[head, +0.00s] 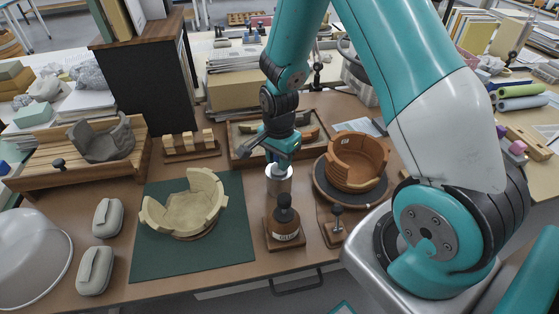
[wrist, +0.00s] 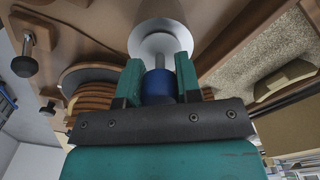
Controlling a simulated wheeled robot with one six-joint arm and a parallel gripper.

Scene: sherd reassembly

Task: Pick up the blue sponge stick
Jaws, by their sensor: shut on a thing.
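The blue sponge stick (wrist: 158,86) shows in the wrist view as a short blue part between my fingers. A thin grey stem runs from it toward a pale metal cylinder (wrist: 157,40). My gripper (wrist: 157,76) is shut on the blue part. In the head view my gripper (head: 281,158) is just above the metal cylinder (head: 279,181), at the middle of the table; the blue part is hard to make out there. Whether the stem is still inside the cylinder or clear of it, I cannot tell.
A dark-knobbed glue pot (head: 285,222) stands just in front. A pale partial bowl (head: 186,204) sits on the green mat (head: 160,262) at left. A terracotta bowl (head: 357,162) stands at right. A shallow tray (head: 240,140) lies behind.

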